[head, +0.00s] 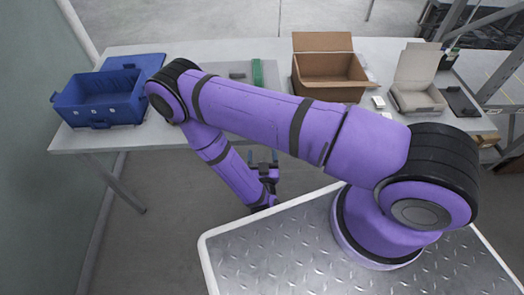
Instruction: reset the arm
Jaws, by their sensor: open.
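My purple arm stretches from the lower right across the middle of the head view, then bends at its elbow above the table's front left. The forearm points down and to the right. My gripper (263,157) is small in this view, below the table's front edge and above the grey floor. Its two dark fingers are apart with nothing seen between them. It touches no object that I can see. The far part of the wrist is partly hidden by the arm itself.
The white table (200,55) runs across the back. On it are a blue bin (98,112) at left, a green object (257,72) in the middle, an open cardboard box (328,90) and a beige case (418,98) at right. Bare floor (165,225) shows before the table.

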